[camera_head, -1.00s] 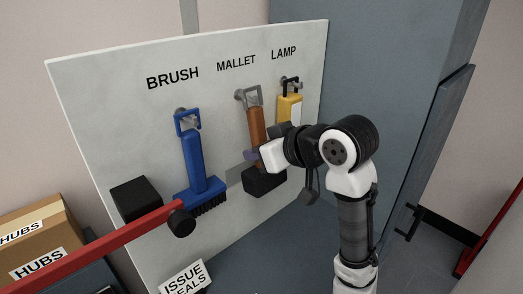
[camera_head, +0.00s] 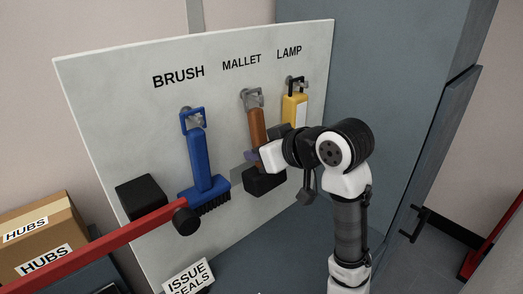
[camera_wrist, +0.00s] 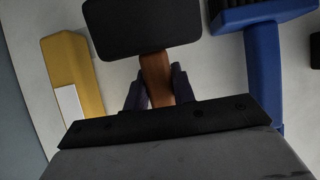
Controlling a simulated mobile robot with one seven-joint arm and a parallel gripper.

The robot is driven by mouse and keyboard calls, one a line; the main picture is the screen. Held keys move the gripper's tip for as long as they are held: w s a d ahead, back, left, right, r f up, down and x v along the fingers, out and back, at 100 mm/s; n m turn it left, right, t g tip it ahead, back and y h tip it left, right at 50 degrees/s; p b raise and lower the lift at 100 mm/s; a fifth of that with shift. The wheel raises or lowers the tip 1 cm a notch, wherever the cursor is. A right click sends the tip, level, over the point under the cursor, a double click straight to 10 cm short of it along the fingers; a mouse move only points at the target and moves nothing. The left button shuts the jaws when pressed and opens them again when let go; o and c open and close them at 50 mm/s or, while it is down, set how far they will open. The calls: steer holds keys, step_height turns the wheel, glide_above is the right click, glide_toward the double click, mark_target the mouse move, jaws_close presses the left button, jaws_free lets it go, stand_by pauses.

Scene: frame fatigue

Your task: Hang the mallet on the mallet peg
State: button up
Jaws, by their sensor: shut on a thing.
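The mallet has a brown handle (camera_head: 257,125) and a black head (camera_head: 265,181). It hangs head down under the MALLET label, with a grey loop (camera_head: 253,98) at its top. The loop is at the mallet peg (camera_head: 245,93); I cannot tell for certain whether it is around the peg. My gripper (camera_head: 256,156) is shut on the handle just above the head. In the wrist view my gripper (camera_wrist: 157,88) has a dark finger on each side of the handle (camera_wrist: 156,75), and the black head (camera_wrist: 143,28) lies beyond.
The blue brush (camera_head: 197,160) hangs left of the mallet, and the yellow lamp (camera_head: 294,108) hangs close on its right. A red bar (camera_head: 110,237) with a black end crosses the lower left. Boxes labelled HUBS (camera_head: 40,235) stand left. A grey cabinet (camera_head: 395,70) is at right.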

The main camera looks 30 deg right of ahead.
steer(key=o, duration=0.8)
steer(key=shift+o, duration=0.2)
steer(key=b+v, duration=0.3)
steer(key=v, duration=1.1)
steer(key=shift+f, duration=0.1)
